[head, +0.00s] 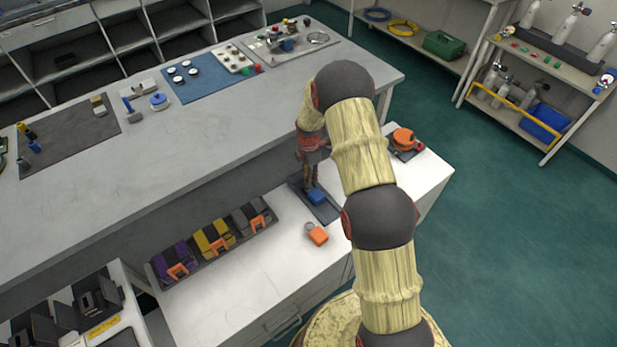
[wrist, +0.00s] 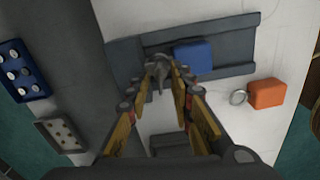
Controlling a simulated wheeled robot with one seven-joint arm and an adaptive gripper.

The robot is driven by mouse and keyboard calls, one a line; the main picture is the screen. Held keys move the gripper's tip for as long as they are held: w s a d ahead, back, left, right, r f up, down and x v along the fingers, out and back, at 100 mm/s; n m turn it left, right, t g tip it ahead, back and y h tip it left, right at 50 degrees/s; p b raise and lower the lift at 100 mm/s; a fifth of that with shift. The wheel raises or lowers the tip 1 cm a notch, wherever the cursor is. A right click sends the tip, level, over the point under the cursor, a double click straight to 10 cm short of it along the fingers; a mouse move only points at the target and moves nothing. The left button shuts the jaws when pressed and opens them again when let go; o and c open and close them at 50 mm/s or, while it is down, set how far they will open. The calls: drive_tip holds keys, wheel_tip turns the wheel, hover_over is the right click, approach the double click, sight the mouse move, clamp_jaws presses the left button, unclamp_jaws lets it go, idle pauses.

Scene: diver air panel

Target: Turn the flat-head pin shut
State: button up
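A blue block (wrist: 193,57) sits on a dark grey base with raised rails (wrist: 235,71). The block (head: 317,197) and base (head: 328,212) also show in the head view, below my gripper (head: 311,184). A small grey metal piece (wrist: 159,71), which looks like the flat-head pin, stands left of the block in the wrist view. My gripper (wrist: 166,76) points down at it, with the fingertips apart on either side. The piece is nearer the left fingertip; I cannot tell whether they touch. In the head view the pin is hidden by my gripper.
An orange tag with a ring (wrist: 267,94) lies on the white counter, also in the head view (head: 317,235). A rack of coloured blocks with orange clips (head: 213,240) stands left. An orange round item (head: 403,138) sits at the counter's far right. A grey bench (head: 220,125) runs behind.

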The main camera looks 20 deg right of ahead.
drive_tip(key=shift+c, duration=1.3)
clamp_jaws()
